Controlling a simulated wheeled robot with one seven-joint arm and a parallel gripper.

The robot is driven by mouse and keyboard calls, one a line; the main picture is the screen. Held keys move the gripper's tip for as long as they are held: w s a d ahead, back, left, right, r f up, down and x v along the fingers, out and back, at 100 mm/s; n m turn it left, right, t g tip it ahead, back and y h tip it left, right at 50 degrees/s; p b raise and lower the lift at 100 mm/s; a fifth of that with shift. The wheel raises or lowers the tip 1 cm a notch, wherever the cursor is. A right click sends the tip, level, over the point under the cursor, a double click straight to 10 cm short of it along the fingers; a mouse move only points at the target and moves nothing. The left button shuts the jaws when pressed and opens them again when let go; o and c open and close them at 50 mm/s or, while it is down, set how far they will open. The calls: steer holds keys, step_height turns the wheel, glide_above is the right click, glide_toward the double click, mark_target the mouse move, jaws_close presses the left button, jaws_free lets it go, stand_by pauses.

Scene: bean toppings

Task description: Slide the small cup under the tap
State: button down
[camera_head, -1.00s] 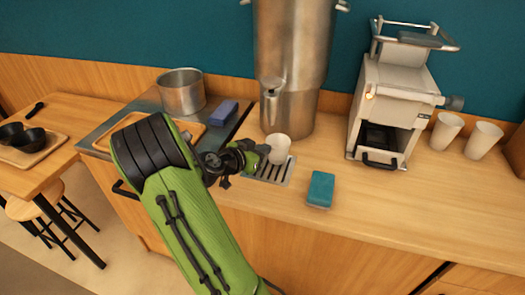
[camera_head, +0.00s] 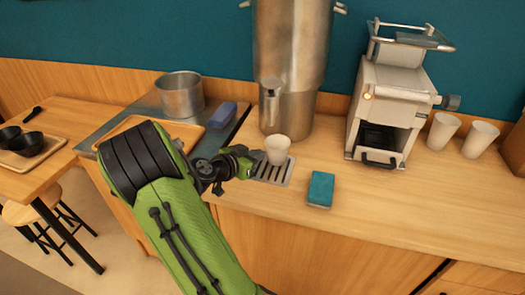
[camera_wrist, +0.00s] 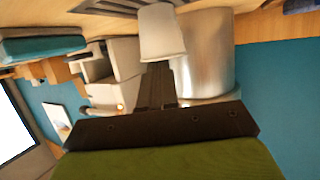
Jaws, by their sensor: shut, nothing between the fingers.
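The small white cup (camera_head: 277,150) stands upright on the slotted drip tray (camera_head: 274,174), below the tap (camera_head: 271,95) of the steel urn (camera_head: 291,50). From the head view the cup looks roughly under the spout; exact alignment cannot be told. My gripper (camera_head: 256,166) is shut and empty just left of the cup, with what looks like a small gap. In the wrist view the shut fingers (camera_wrist: 157,88) point toward the cup (camera_wrist: 161,33), with the urn (camera_wrist: 208,55) beside it. The wrist view does not clearly show contact.
A teal sponge block (camera_head: 320,189) lies right of the tray. A boxy machine (camera_head: 390,105) and two more cups (camera_head: 443,131) stand farther right. A steel pot (camera_head: 180,95), blue block (camera_head: 222,115) and wooden tray (camera_head: 195,132) are on the left. The front right counter is clear.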

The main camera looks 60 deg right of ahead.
stand_by(0.4)
steer(key=a+f+v, duration=0.1)
steer(key=f+v, duration=0.1)
steer(key=v, duration=1)
steer(key=shift+f, duration=0.25)
steer(key=c, duration=1.8)
jaws_free()
steer(key=shift+w+d, duration=0.1)
